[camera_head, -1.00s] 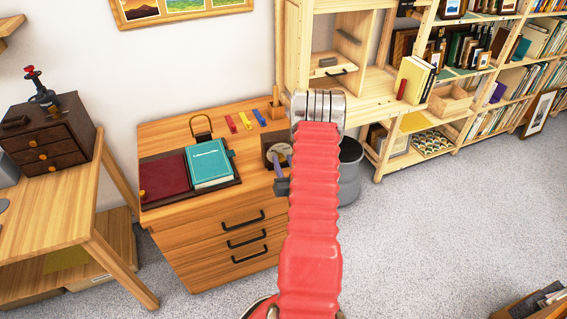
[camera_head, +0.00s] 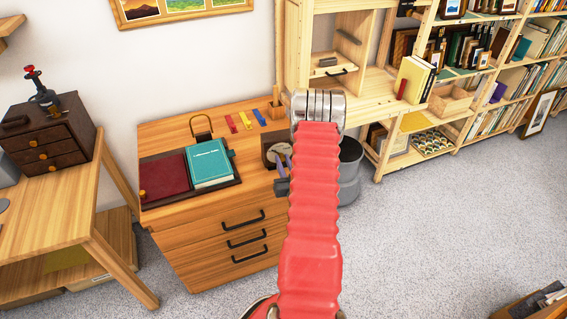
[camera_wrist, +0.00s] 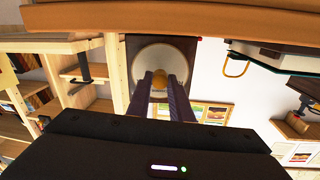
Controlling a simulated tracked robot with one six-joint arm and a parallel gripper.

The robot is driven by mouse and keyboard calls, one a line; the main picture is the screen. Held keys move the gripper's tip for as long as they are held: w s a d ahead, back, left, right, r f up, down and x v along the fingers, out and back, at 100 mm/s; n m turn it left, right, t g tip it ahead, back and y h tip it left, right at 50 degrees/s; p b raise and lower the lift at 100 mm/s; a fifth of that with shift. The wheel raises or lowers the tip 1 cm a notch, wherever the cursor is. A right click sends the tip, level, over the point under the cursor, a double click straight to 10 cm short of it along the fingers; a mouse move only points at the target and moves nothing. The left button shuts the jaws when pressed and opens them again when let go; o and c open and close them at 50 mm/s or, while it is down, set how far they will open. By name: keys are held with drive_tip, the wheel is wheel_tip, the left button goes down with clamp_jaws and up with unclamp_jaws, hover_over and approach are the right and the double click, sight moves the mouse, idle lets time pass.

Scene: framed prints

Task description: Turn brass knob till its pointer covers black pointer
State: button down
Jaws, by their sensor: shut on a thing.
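A dark box with a pale round dial stands at the right end of the wooden drawer cabinet's top; the dial (camera_head: 279,153) is partly behind my arm in the head view. In the wrist view the dial (camera_wrist: 147,62) faces me, with the brass knob (camera_wrist: 160,79) at its middle. My gripper (camera_wrist: 160,88) has its two dark fingers on either side of the knob and is shut on it. It also shows in the head view (camera_head: 285,166), mostly behind my red arm. I cannot make out the brass pointer or the black pointer.
A teal book (camera_head: 209,163) and a dark red book (camera_head: 164,176) lie on a tray left of the dial. Small coloured blocks (camera_head: 246,120) lie behind. A grey bin (camera_head: 349,173) stands right of the cabinet, and shelves (camera_head: 400,120) beyond.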

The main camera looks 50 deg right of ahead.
drive_tip(key=c, duration=1.6)
unclamp_jaws()
drive_tip(key=v, duration=1.3)
drive_tip(key=shift+s+a, duration=0.25)
drive_tip(key=shift+s, duration=0.05)
